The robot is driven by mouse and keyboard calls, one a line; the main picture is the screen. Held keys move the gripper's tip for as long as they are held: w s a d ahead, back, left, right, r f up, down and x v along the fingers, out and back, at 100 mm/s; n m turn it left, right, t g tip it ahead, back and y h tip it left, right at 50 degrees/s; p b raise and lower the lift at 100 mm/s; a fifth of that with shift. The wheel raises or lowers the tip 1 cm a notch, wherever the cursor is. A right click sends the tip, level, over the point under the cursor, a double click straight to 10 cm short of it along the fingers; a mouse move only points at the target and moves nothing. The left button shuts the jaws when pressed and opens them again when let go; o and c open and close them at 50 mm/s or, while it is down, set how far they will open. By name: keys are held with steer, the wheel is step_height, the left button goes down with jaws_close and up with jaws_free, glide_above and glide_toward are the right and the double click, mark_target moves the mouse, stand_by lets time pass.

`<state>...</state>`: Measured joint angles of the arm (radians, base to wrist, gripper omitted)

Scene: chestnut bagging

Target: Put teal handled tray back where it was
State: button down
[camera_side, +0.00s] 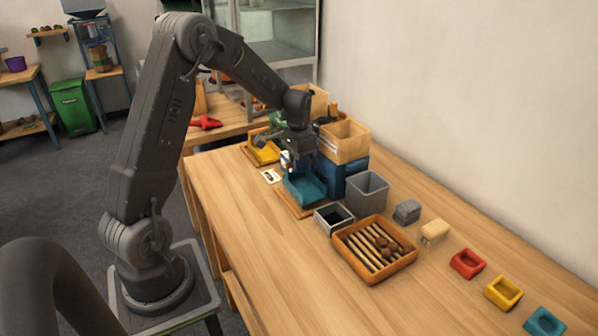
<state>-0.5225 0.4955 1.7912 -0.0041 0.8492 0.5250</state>
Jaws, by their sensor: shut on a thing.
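The teal handled tray (308,192) is near the middle of the wooden workbench, at or just above a flat wooden board (290,207). My gripper (288,168) points down at the tray's back left side and is shut on it, seemingly at its handle. The fingers and the handle are small and partly hidden, so the exact grip is unclear. I cannot tell whether the tray rests on the board or hangs slightly above it.
A yellow tray (262,155) and a white card (271,176) lie behind. The front left bench is clear.

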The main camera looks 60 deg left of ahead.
steer(key=shift+f, duration=1.1)
steer(key=c, duration=1.1)
jaws_free()
steer(key=shift+f, duration=0.1)
